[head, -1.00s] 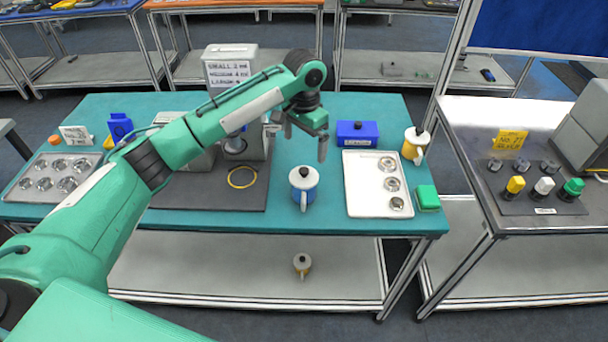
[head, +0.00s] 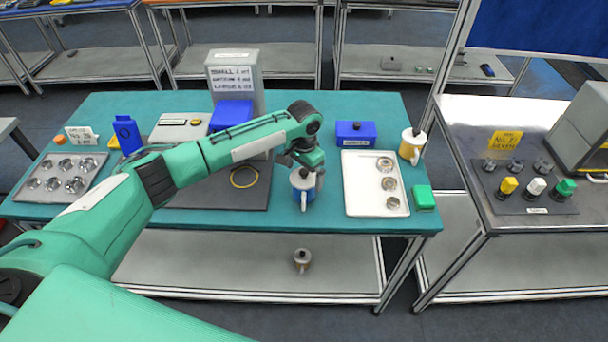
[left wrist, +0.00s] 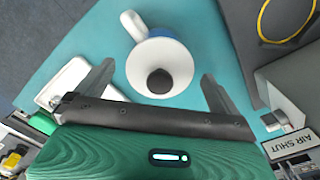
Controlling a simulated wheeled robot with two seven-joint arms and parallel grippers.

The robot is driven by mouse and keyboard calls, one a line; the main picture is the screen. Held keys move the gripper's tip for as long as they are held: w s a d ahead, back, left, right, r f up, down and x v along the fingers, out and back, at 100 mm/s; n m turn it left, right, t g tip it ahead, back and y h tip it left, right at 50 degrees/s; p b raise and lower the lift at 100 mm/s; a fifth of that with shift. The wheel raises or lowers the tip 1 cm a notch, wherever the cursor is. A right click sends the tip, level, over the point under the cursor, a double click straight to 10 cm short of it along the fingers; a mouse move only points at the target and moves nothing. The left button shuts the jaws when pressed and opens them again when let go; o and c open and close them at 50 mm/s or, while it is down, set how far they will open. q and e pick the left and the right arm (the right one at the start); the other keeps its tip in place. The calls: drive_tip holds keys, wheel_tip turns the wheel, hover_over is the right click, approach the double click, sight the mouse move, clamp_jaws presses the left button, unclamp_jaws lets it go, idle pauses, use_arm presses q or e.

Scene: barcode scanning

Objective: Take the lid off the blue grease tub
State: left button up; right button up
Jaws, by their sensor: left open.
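The blue grease tub (head: 304,196) stands upright on the teal table, right of the dark mat, with a blue body and a handle. Its whitish lid (left wrist: 174,62) with a dark round knob (left wrist: 160,81) is on it. My left gripper (head: 306,176) is above the tub in the head view and partly hides its lid. In the left wrist view the open fingers (left wrist: 155,84) stand on either side of the knob, with nothing held. I cannot tell whether they touch the lid. My right gripper does not show.
A white tray (head: 350,208) with several metal cups lies right of the tub. A green block (head: 424,197), a blue box (head: 356,134) and a yellow lidded tub (head: 410,147) are nearby. A dark mat (head: 215,195) with a yellow ring (head: 244,177) lies left.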

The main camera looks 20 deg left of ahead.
use_arm(q)
drive_tip(key=c, duration=1)
drive_tip(key=shift+r, duration=0.1)
